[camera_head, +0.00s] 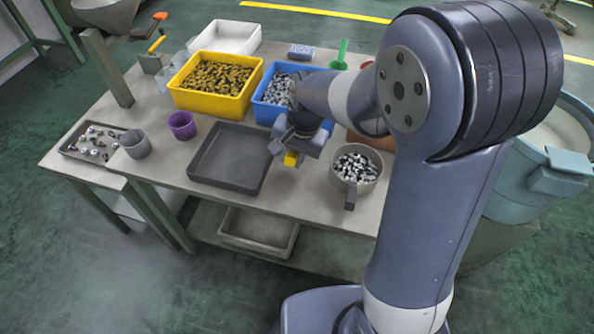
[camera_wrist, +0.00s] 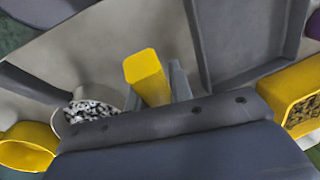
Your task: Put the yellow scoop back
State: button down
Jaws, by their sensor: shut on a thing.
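My gripper (camera_head: 297,145) is over the table, in front of the blue crate (camera_head: 262,113) and beside the dark tray. It is shut on the yellow scoop (camera_head: 292,159). In the wrist view a yellow handle (camera_wrist: 147,75) stands up between the fingers. The rest of the scoop is hidden or hard to make out. A yellow curved piece (camera_wrist: 28,148) shows at the lower left of the wrist view, and I cannot tell what it belongs to.
The empty dark tray (camera_head: 205,180) lies left of my gripper, a handled bowl of metal pieces (camera_head: 373,174) right. A yellow crate (camera_head: 207,102) and a white bin (camera_head: 222,48) stand behind. A purple cup (camera_head: 182,126) and a green-handled tool (camera_head: 341,55) are also on the table.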

jog(key=shift+f, duration=3.3)
jog(key=shift+f+b, duration=0.1)
jog(key=shift+b, duration=0.25)
jog(key=c, duration=1.3)
grip_release()
jog(key=shift+o, duration=0.2)
notch_tip(320, 180, up, 12)
jog(key=d+p, duration=0.1)
jog(key=d, duration=0.1)
jog(key=shift+s, duration=0.45)
